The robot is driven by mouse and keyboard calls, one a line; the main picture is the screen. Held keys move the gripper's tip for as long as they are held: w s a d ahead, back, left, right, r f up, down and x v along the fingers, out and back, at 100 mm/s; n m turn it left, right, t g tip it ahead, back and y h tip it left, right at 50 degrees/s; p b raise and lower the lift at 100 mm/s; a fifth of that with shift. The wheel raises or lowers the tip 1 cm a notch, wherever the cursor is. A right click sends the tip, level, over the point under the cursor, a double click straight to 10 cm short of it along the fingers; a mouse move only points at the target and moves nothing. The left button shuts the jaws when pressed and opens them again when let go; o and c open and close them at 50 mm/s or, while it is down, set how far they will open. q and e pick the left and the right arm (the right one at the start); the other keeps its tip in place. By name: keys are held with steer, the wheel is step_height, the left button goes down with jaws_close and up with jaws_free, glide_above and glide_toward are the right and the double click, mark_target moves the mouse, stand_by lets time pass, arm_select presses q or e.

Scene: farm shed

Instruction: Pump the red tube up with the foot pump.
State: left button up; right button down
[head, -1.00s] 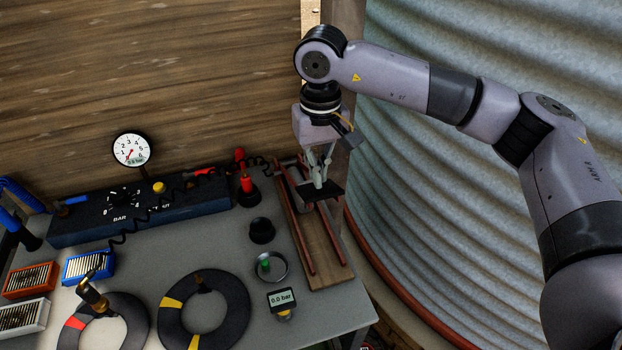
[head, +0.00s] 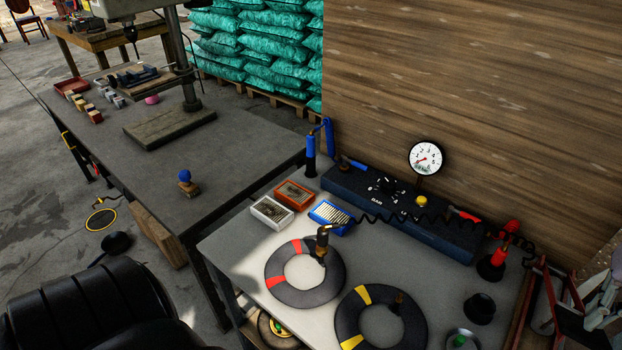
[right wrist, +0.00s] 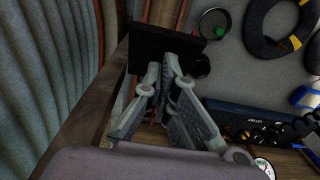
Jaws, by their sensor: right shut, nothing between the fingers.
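The tube with red bands (head: 276,281) lies flat on the grey bench, with a brass-and-black hose fitting (head: 322,238) standing at its inner edge. The foot pump shows at the right edge of the head view as a red frame with a black pedal (head: 577,328); the pedal also shows in the right wrist view (right wrist: 150,48). My right gripper (head: 592,318) is shut and empty, its fingertips at the pedal; in the right wrist view the fingertips (right wrist: 165,66) overlap the pedal's edge. I cannot tell how firmly they touch. My left gripper is out of view.
A tube with yellow bands (head: 351,342) lies beside the red-banded one. A dark blue gauge box (head: 430,230) with a round dial (head: 426,158) and coiled hose stands behind. A black cup (head: 480,308) and red-topped plunger (head: 492,265) stand near the pump. A drill bench (head: 230,165) is left.

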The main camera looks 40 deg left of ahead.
step_height(320, 180, down, 8)
steer(key=s+b, duration=0.1)
steer(key=b, duration=0.5)
steer(key=shift+s+r+b, duration=0.15)
steer(key=shift+r+b, duration=0.05)
steer(key=shift+b, duration=0.15)
steer(key=shift+f, duration=0.1)
stand_by(0.3)
